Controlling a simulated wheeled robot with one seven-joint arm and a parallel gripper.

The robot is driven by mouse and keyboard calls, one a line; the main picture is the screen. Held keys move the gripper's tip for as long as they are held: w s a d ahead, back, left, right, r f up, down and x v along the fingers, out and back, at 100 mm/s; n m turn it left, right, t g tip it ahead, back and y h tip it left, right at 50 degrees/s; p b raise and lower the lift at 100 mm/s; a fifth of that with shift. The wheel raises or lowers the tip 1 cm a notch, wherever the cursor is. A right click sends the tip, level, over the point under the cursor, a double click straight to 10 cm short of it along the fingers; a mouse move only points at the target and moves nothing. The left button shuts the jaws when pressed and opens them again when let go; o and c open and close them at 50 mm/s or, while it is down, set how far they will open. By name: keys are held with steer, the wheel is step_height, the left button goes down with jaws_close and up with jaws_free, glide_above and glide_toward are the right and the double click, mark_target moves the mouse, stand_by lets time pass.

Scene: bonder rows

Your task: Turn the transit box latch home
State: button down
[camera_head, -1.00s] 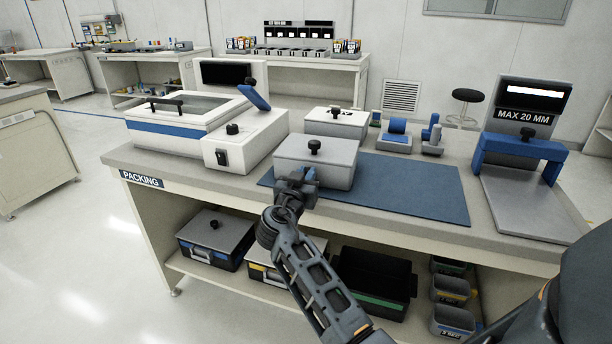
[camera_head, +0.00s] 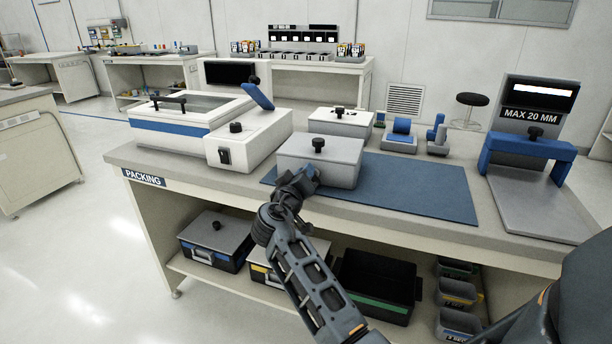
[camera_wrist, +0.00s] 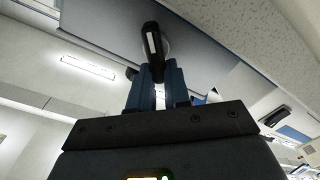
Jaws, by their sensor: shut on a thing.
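The grey transit box (camera_head: 340,172), with a black knob on its lid, sits on the blue mat at the front of the packing bench. My gripper (camera_head: 306,182) is at the box's front face, and its wrist hides the latch in the head view. In the wrist view, the blue fingers of my gripper (camera_wrist: 158,85) are shut on the black latch (camera_wrist: 152,42), which has a white stripe. The latch stands nearly along the fingers, slightly tilted, against the grey box face. Its exact turn relative to home cannot be told.
The blue mat (camera_head: 425,193) is clear to the right of the box. A white sealer machine (camera_head: 245,145) stands close on the left, and another lidded box (camera_head: 340,123) behind. A blue-barred gauge (camera_head: 528,147) stands at the right. The shelf below holds bins (camera_head: 375,285).

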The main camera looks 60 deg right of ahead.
steer(key=n, duration=0.3)
steer(key=n+p, duration=0.1)
steer(key=n, duration=0.1)
steer(key=shift+w+f+n, duration=0.3)
steer(key=shift+f, duration=0.1)
steer(key=shift+f+n+p, duration=0.25)
steer(key=shift+n+p, duration=0.05)
steer(key=shift+n, duration=0.75)
steer(key=shift+f+n+p, duration=0.2)
steer(key=shift+n+p, duration=0.05)
steer(key=shift+n, duration=0.8)
steer(key=c, duration=1.1)
jaws_free()
steer(key=shift+w, duration=0.1)
steer(key=shift+a, duration=0.15)
steer(key=a, duration=0.5)
steer(key=s+a, duration=0.1)
steer(key=a, duration=0.1)
steer(key=shift+a+b, duration=0.25)
steer(key=shift+b, duration=0.15)
steer(key=shift+f, duration=0.1)
